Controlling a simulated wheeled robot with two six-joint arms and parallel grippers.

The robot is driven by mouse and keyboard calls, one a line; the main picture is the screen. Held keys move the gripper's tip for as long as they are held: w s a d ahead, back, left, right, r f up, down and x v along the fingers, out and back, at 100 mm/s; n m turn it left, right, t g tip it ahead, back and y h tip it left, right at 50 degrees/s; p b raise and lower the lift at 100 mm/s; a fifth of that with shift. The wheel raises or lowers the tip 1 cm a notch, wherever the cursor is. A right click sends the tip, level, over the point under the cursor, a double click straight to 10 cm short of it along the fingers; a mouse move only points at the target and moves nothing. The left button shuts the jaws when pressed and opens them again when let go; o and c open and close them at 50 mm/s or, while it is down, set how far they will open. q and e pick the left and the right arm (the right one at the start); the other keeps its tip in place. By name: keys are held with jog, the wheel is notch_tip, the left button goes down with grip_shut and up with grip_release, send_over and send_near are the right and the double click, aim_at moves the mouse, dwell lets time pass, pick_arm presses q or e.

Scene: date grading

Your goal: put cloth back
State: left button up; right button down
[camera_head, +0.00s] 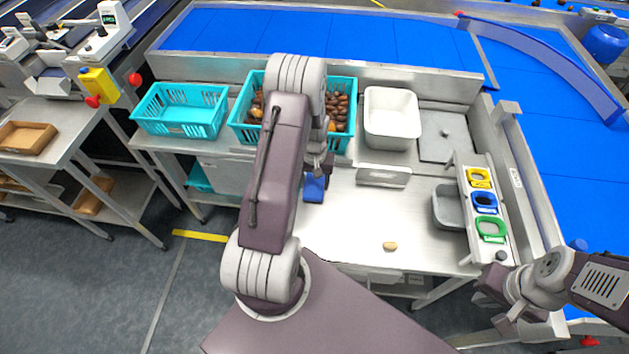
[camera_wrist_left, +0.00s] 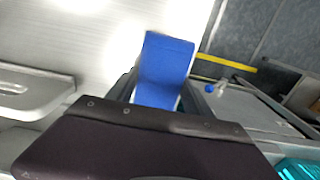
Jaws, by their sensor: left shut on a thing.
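A blue cloth (camera_head: 314,188) hangs from my left gripper (camera_head: 321,174), over the left part of the steel worktop (camera_head: 345,225). My left gripper is shut on it. In the left wrist view the cloth (camera_wrist_left: 165,68) sticks out past the dark gripper body (camera_wrist_left: 140,145), with the bright worktop behind it. My left arm hides part of the worktop. My right gripper (camera_head: 499,290) is at the lower right, near the table's front corner, apart from the cloth; its jaws are not clear.
A teal crate of dates (camera_head: 240,121), an empty teal crate (camera_head: 183,127) and a white tub (camera_head: 391,131) line the back. A steel holder (camera_head: 383,176), a grey bin (camera_head: 447,207) and a rack with yellow, blue and green rings (camera_head: 491,229) stand right. One pale date (camera_head: 390,245) lies in front.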

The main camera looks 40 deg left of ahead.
aim_at(314, 183)
pick_arm(q)
jog(key=o, duration=1.3)
jog(key=shift+f, duration=0.15)
notch_tip(314, 183, up, 12)
jog(key=s+d+r+m, duration=0.1)
jog(key=s+d+m, duration=0.1)
jog(key=d, duration=0.3)
jog(key=s+d+r+m, duration=0.1)
jog(key=s+d, duration=0.4)
jog(key=s+d+r+m+t, duration=0.1)
jog(key=s+d+r+m, duration=0.1)
jog(key=s+d, duration=0.2)
jog(key=shift+d+m+p, duration=0.3)
jog(key=shift+d+p, duration=0.05)
jog(key=shift+d, duration=0.5)
